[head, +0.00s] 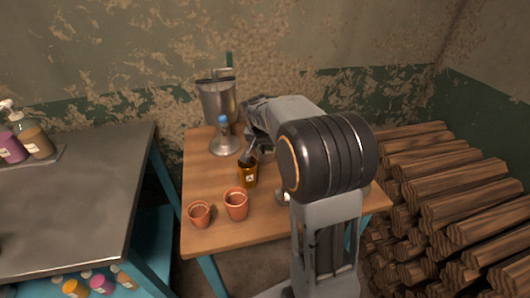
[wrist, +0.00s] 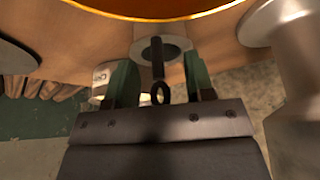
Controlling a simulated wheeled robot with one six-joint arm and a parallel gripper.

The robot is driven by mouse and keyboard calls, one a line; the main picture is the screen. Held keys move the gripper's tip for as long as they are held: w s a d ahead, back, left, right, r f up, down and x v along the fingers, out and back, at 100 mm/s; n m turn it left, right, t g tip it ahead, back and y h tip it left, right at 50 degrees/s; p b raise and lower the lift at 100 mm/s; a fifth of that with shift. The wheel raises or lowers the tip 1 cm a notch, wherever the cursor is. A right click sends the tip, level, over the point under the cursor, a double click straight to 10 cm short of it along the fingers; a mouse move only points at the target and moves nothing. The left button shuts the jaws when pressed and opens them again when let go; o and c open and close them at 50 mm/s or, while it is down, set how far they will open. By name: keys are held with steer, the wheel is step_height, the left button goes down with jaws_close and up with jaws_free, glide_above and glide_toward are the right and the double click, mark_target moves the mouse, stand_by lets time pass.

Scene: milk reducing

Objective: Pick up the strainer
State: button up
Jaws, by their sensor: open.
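A thin dark handle with a ring at its end (wrist: 158,72), seemingly the strainer's, shows between my fingers in the wrist view. The strainer's bowl cannot be made out. My gripper (wrist: 160,85) is open, with one green finger on each side of the handle and a gap to each. In the head view my gripper (head: 248,157) is low over the wooden table (head: 205,180), at the amber labelled jar (head: 248,176).
Two terracotta pots (head: 236,205) (head: 200,215) stand at the front. A dark counter (head: 70,190) is on the left; stacked logs (head: 450,200) are on the right.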

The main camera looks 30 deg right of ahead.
steer(key=shift+w+f, duration=0.1)
steer(key=shift+f, duration=0.15)
jaws_close()
stand_by(0.3)
steer(key=shift+r, duration=0.1)
